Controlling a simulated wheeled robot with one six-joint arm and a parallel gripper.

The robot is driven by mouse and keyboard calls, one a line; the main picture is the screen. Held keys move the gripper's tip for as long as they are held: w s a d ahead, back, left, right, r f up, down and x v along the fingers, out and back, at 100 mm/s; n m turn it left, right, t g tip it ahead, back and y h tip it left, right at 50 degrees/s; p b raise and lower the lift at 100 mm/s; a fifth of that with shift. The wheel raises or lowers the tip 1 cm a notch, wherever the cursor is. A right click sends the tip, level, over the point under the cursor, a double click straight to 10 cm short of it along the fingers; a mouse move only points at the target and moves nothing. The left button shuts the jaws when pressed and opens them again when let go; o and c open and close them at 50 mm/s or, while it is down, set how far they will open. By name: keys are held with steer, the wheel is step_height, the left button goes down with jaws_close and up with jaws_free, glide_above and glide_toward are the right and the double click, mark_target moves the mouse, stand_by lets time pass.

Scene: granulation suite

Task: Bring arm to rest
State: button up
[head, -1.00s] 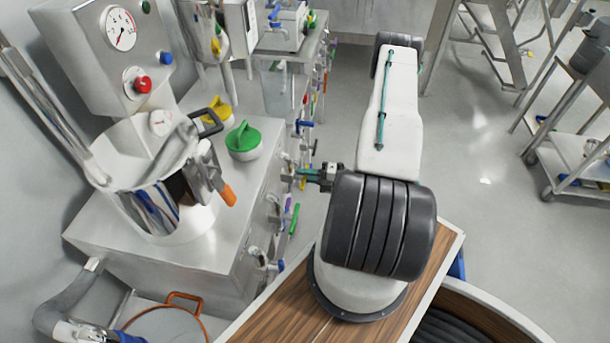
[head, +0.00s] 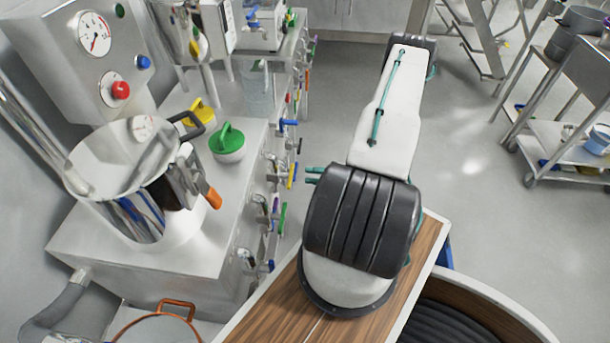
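My arm (head: 385,130) shows in the head view, mounted on a wooden-topped deck (head: 285,310). Its white upper link runs away from the camera from the large black joint (head: 362,222) to a dark joint at the far end. My gripper is not visible; the part beyond the far joint is hidden behind the arm. I cannot see whether it holds anything.
A steel granulator bowl (head: 140,190) with an orange-tipped handle and a green-knobbed lid (head: 228,143) stand on the steel cabinet at left. Colored valve handles (head: 290,175) stick out towards the arm. A cart (head: 570,150) stands at right. Grey floor (head: 470,200) between is clear.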

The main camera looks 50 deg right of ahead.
stand_by(0.7)
steer(key=s+a+r+n+g, duration=0.1)
steer(key=a+r+n+g, duration=0.45)
steer(key=r+n, duration=0.45)
steer(key=s+a+r+n+g+y, duration=0.1)
steer(key=a+r+n+g, duration=0.3)
steer(key=r+n+g, duration=0.45)
steer(key=a+r+n+g, duration=0.45)
steer(key=r+n, duration=0.55)
steer(key=n, duration=0.4)
steer(key=s+a+r+n+t+h, duration=0.2)
steer(key=s+a+r+n+h, duration=0.2)
steer(key=a+r+n, duration=0.4)
steer(key=s+a+r+n+t+h, duration=0.2)
steer(key=s+a+r+n+h, duration=0.2)
steer(key=r, duration=0.8)
steer(key=a+n+h, duration=0.2)
steer(key=a+n, duration=0.1)
steer(key=a, duration=0.1)
steer(key=shift+n, duration=0.35)
steer(key=shift+s+a, duration=0.1)
steer(key=shift+s, duration=0.05)
